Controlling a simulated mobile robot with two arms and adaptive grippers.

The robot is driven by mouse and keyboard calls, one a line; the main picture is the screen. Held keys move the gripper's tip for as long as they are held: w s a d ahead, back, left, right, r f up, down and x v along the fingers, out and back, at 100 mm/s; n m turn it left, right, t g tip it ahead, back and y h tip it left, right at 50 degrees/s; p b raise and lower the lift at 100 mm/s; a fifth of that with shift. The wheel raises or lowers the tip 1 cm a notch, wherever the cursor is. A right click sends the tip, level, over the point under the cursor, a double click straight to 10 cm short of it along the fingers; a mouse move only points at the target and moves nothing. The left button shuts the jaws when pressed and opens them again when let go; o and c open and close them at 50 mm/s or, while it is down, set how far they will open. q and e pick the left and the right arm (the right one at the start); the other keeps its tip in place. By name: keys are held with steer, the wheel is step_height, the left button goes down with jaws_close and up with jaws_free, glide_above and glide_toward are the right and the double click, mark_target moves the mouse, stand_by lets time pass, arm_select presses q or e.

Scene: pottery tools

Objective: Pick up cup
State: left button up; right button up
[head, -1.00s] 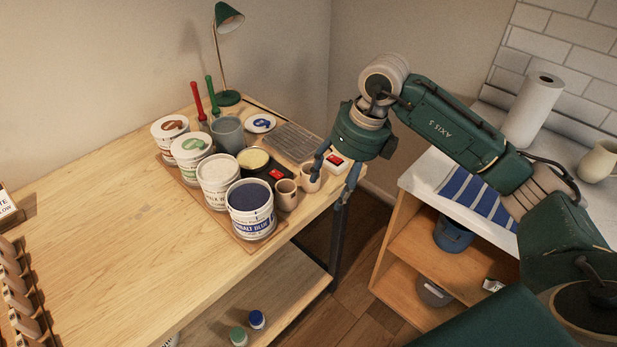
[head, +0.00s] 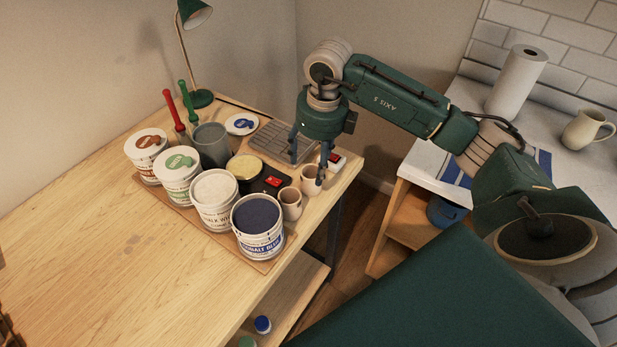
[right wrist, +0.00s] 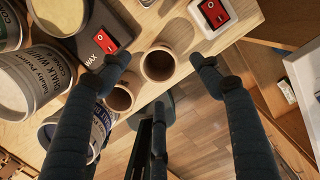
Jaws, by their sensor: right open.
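Two small beige cups stand upright near the right edge of the wooden table: the nearer cup (head: 290,205) beside the blue paint tub, and the farther cup (head: 310,181) just right of it. My right gripper (head: 308,164) is open and empty, pointing down over the farther cup. A cream mug (head: 582,131) stands on the counter at the right. My left gripper is not in view.
A cobalt blue tub (head: 258,245), a white tub (head: 215,218) and other tubs stand left of the cups. A wax warmer (head: 272,181) is close behind them, and a red-switched white box (head: 337,160) sits to the right. The table's left part (head: 90,245) is clear.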

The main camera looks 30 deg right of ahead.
mark_target(311, 176)
steer(key=shift+f, duration=0.65)
steer(key=f+p, duration=0.2)
steer(key=f, duration=0.1)
steer(key=f+p, duration=0.1)
steer(key=shift+w+a+f, duration=0.1)
steer(key=shift+w+f, duration=0.15)
steer(key=shift+w, duration=0.1)
steer(key=shift+f, duration=0.4)
steer(key=shift+w, duration=0.1)
steer(key=shift+c, duration=0.5)
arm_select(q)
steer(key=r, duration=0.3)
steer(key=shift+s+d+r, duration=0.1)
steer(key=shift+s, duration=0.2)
arm_select(e)
steer(key=c, duration=1.2)
